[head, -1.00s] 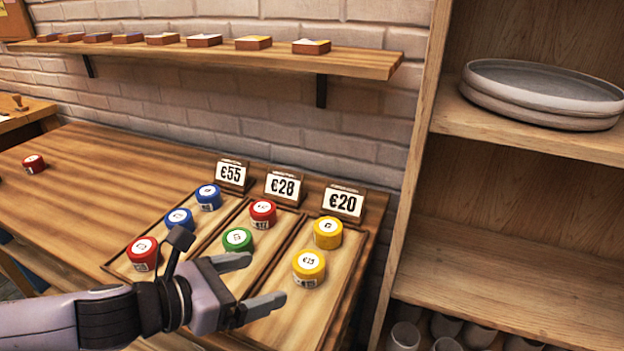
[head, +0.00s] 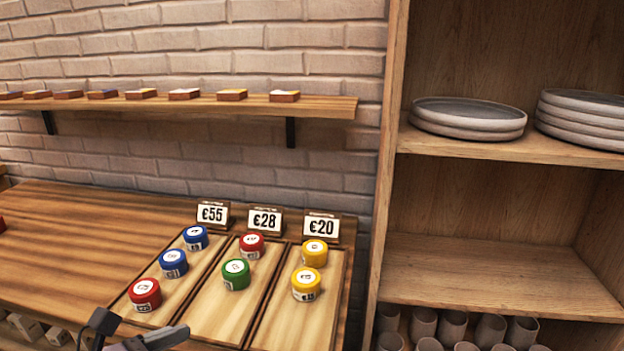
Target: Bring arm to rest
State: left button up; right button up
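My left gripper (head: 160,338) is at the bottom edge of the head view, left of centre, mostly cut off by the frame. One grey finger shows, pointing right, near the front of the sorting tray, with no paint jar at it. The other finger is out of view, so its opening cannot be judged. My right gripper is not in view.
A wall shelf (head: 200,105) hangs behind. A cabinet (head: 388,180) with stacked plates (head: 468,117) and cups (head: 490,330) stands at right.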

pick_arm(q)
jog(key=s+d+f+n+t+p, duration=0.1)
jog(key=d+f+n+p, duration=0.1)
jog(key=n, duration=0.9)
jog(key=d+f+n+p, duration=0.2)
jog(key=n+p, duration=0.1)
jog(key=n, duration=0.7)
jog(key=s+a+f+n+y+p, duration=0.1)
jog(key=s+a+f+n+y, duration=0.2)
jog(key=n, duration=0.7)
jog(key=s+a+f+n+g+y+p, duration=0.1)
jog(key=s+a+f+n+y, duration=0.2)
jog(key=s+f+n, duration=0.4)
notch_tip(320, 180, down, 3)
jog(key=a+n, duration=0.1)
jog(key=n, duration=0.2)
jog(key=shift+s+a+p, duration=0.25)
jog(key=shift+a+p, duration=0.15)
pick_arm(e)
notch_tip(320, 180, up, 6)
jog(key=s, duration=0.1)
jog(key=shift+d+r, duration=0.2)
pick_arm(q)
jog(key=shift+r, duration=0.1)
